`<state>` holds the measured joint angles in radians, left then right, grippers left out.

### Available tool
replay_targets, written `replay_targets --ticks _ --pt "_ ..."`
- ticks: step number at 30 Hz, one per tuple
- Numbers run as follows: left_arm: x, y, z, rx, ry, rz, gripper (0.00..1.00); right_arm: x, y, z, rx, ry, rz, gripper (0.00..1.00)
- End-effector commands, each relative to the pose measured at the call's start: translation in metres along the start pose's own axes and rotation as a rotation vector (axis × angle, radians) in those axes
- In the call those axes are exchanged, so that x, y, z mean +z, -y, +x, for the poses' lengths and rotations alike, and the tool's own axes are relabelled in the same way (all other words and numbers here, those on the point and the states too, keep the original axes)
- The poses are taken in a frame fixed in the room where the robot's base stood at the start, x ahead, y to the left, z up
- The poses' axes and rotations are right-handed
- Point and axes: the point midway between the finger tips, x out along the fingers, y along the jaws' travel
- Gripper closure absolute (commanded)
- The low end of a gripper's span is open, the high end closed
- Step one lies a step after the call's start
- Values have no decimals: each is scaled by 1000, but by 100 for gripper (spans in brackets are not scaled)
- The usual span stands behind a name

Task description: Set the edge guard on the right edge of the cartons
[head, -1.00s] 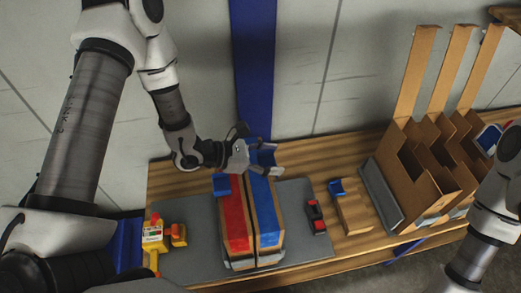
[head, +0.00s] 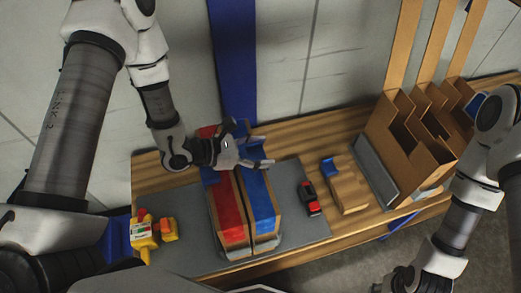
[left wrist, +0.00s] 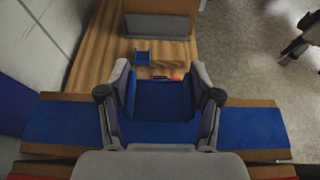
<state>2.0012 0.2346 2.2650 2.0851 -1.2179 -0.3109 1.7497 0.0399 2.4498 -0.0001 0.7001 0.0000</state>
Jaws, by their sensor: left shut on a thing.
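Two long cartons stand side by side on the grey mat (head: 300,230), one with red tape (head: 227,205) and one with blue tape (head: 262,205). My left gripper (head: 256,152) is shut on a blue edge guard (left wrist: 160,98), at the far part of the blue-taped carton. In the left wrist view the guard sits between both fingers, over the carton's blue tape (left wrist: 255,127). I cannot tell whether it touches the carton. Another blue guard (head: 211,176) is on the left edge of the red-taped carton. My right gripper (head: 400,281) is only partly visible at the bottom.
A wooden block holder (head: 350,192) with a blue piece (head: 329,167) and a red-black tool (head: 308,198) lie right of the cartons. A tall cardboard rack (head: 405,145) stands farther right. A yellow device (head: 145,235) is at the left.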

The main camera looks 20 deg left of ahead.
Motion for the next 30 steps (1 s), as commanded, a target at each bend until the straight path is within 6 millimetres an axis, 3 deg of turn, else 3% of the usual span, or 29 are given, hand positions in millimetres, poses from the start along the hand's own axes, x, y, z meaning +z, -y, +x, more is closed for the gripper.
replay_targets --ticks 1,2,3,12,18,22,30 --pt "1 0 0 0 0 0 26 0 0 -1 0 0 0 60" --pt "1 0 0 0 0 0 15 0 0 -1 0 0 0 60" --pt "1 0 0 0 0 0 11 0 0 -1 0 0 0 60" --pt "2 0 -1 0 0 0 11 0 0 -2 0 0 0 60" --pt "16 -1 -10 3 1 -2 11 0 0 -20 0 -1 0 60" --pt "11 -2 -33 8 5 -6 11 0 0 -7 0 0 0 60" --pt "14 -2 -82 8 6 -5 11 0 0 -9 0 0 0 60"
